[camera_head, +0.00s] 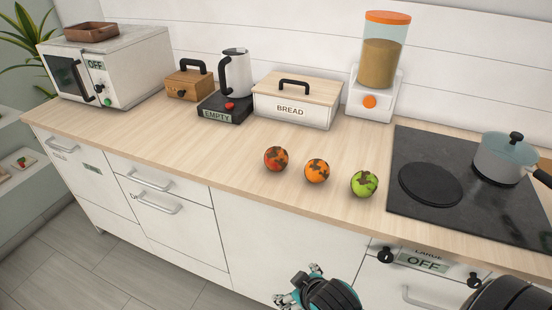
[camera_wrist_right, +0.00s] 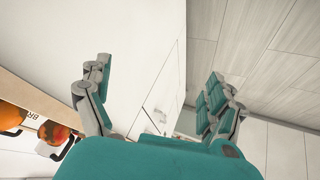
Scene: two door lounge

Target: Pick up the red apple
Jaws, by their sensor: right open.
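The red apple (camera_head: 276,158), dark red with brownish patches, sits on the wooden counter (camera_head: 235,150) near its front edge. It is the leftmost of three round fruits in a row. In the right wrist view the red apple (camera_wrist_right: 52,132) shows at the left edge, outside the fingers. My right gripper (camera_head: 297,284) is in front of the cabinet fronts, below the counter edge and well apart from the apple. In the wrist view the right gripper (camera_wrist_right: 158,75) has its fingers spread with nothing between them. My left gripper is not in view.
An orange fruit (camera_head: 317,171) and a green fruit (camera_head: 364,184) sit to the right of the apple. A bread box (camera_head: 292,112), kettle (camera_head: 236,73) and cereal dispenser (camera_head: 376,95) stand behind. A black cooktop (camera_head: 440,215) with a pot (camera_head: 502,160) is at right. Counter left of the apple is clear.

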